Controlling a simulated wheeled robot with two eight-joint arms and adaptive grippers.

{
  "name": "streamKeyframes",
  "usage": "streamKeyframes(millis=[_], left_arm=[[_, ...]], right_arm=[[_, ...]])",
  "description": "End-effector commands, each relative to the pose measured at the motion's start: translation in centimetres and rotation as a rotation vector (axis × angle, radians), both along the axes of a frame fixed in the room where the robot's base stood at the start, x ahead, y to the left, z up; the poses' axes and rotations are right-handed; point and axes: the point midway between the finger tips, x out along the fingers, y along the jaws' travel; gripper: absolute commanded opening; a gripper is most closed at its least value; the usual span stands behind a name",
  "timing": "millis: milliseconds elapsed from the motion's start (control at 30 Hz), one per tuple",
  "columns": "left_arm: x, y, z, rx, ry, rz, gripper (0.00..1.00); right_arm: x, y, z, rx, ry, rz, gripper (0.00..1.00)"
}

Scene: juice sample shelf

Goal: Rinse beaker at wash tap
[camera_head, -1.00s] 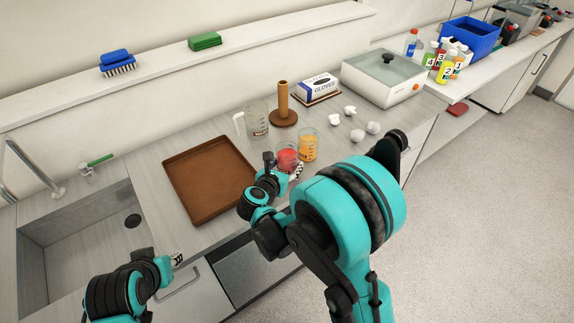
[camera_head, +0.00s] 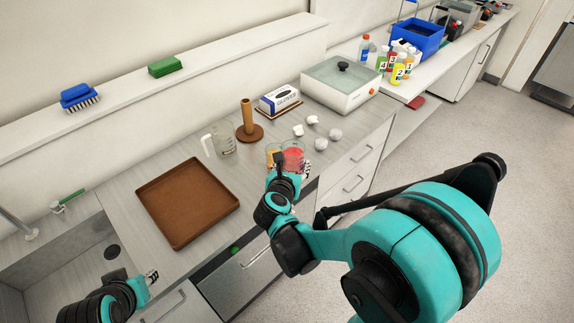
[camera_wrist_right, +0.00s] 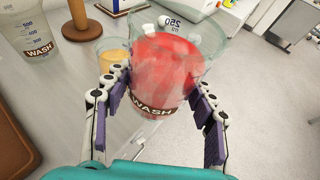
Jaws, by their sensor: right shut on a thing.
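The beaker with red contents (camera_head: 293,155), marked WASH and 250 ml, is upright between the fingers of my right gripper (camera_head: 287,174). In the right wrist view, the purple pads are shut on both sides of this beaker (camera_wrist_right: 165,75). It is at the counter's front edge. A small tap with a green handle (camera_head: 66,203) is at the back of the sink (camera_head: 75,285), far left. A curved tap (camera_head: 22,228) stands left of it. My left gripper (camera_head: 151,278) is beside the sink's front right corner; its finger opening is unclear.
A beaker with orange contents (camera_wrist_right: 114,57) stands just behind the held one. A clear WASH jug (camera_head: 220,142), brown post (camera_head: 248,122) and crumpled white pieces (camera_head: 321,143) stand nearby. A brown tray (camera_head: 188,203) lies between them and the sink.

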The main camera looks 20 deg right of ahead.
Motion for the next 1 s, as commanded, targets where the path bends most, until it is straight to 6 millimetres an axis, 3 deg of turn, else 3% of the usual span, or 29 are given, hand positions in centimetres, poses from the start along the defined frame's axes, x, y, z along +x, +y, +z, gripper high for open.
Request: streamKeyframes(millis=[233, 1000], left_arm=[[0.0, 0.0, 0.4, 0.000, 0.000, 0.000, 0.32], [0.0, 0.0, 1.0, 0.000, 0.000, 0.000, 0.32]], right_arm=[[-0.6, 0.4, 0.4, 0.000, 0.000, 0.001, 0.15], [-8.0, 3.9, 0.4, -0.001, 0.001, 0.003, 0.15]])
